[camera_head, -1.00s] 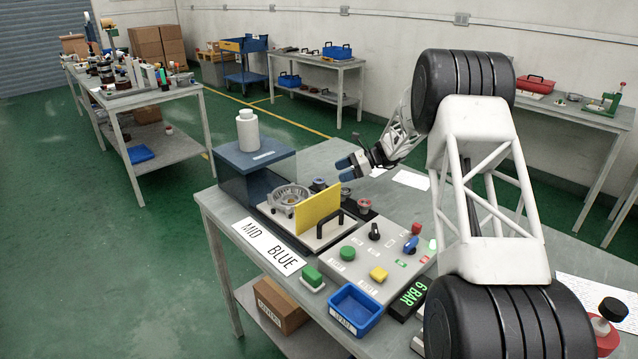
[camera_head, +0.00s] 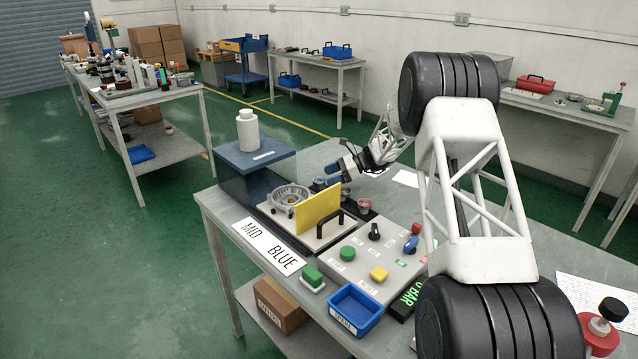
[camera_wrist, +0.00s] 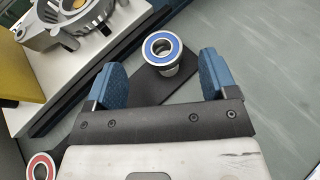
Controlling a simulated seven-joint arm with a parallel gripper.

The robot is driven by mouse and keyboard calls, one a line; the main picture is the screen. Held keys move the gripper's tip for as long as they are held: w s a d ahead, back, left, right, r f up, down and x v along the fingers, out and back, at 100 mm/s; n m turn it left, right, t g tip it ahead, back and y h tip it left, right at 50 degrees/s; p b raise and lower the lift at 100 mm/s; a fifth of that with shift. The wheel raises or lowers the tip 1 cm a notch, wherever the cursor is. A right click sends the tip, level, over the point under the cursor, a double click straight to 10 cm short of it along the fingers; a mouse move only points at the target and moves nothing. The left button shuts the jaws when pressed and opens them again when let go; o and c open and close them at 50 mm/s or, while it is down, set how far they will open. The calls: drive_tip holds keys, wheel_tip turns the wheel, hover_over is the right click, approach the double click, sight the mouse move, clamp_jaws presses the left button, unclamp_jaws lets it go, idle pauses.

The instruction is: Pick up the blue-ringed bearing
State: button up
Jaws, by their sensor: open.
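The blue-ringed bearing (camera_wrist: 163,48) sits on top of a short silver holder on a dark strip in the wrist view. It has a metal rim, a blue ring and an open centre. My gripper (camera_wrist: 161,64) is open, with one blue finger on either side of the bearing in the picture and clear space to both. I cannot tell the height between fingertips and bearing. In the head view my gripper (camera_head: 330,175) is at the back of the bench, close to the row of bearings; the fingers partly cover that spot.
A red-ringed bearing (camera_wrist: 40,167) is at the lower left of the wrist view. The metal housing (camera_head: 288,196) and upright yellow plate (camera_head: 318,213) stand left of the bearings. A blue-grey box (camera_head: 253,158) with a white bottle (camera_head: 247,130) is further left. Bench right of the bearings is clear.

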sight(319, 180)
drive_tip(key=shift+x, duration=1.7)
drive_tip(key=shift+w, duration=0.1)
drive_tip(key=c, duration=1)
drive_tip(key=shift+c, duration=0.2)
wheel_tip(319, 180, up, 10)
